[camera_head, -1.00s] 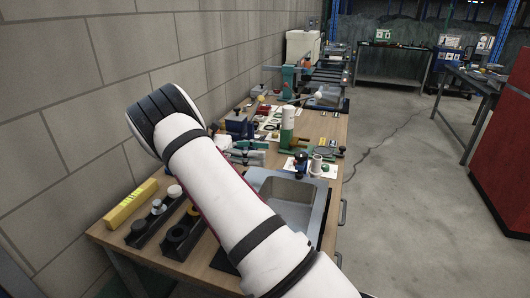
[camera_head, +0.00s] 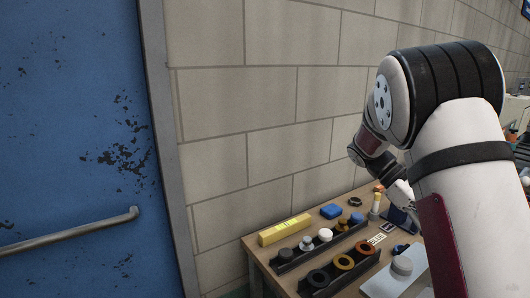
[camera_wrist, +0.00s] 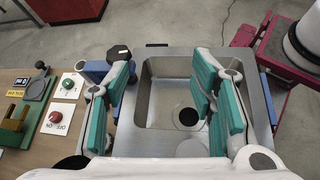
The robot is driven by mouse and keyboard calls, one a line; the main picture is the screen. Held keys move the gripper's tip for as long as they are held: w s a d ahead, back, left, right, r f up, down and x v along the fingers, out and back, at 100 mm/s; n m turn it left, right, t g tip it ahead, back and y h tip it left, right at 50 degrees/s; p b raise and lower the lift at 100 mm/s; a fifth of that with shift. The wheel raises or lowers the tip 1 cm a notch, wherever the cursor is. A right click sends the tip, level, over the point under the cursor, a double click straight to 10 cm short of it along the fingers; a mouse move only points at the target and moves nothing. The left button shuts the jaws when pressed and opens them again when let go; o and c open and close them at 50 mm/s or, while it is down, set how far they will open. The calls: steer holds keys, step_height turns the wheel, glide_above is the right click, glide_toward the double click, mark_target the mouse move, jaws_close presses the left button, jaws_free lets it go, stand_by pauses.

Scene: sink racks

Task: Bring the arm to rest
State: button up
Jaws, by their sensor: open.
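My gripper (camera_wrist: 165,100) shows in the wrist view with its two teal-padded fingers spread apart and nothing between them. It hangs above the metal sink (camera_wrist: 152,80), whose basin and round drain show between and beyond the fingers. In the head view my white arm fills the right side, bent at a dark banded joint. The gripper itself is mostly hidden there behind the arm.
The wooden bench (camera_head: 262,262) stands against the block wall (camera_head: 250,130). A blue door (camera_head: 70,140) is at left. Red and green buttons (camera_wrist: 60,117) sit beside the sink.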

steer(key=s+a+r+m+t+y, duration=0.2)
steer(key=s+a+t, duration=0.4)
steer(key=s+a, duration=0.4)
steer(key=s+a+r+m+t+y+p, duration=0.1)
steer(key=s+a+r+m+t+y, duration=0.2)
steer(key=s+a+t, duration=0.4)
steer(key=s+a+m+y, duration=0.1)
steer(key=s+a+y, duration=0.1)
steer(key=s+a, duration=0.1)
steer(key=shift+s+a+t+y, duration=0.25)
steer(key=shift+s+t+y, duration=0.05)
steer(key=shift+m, duration=0.3)
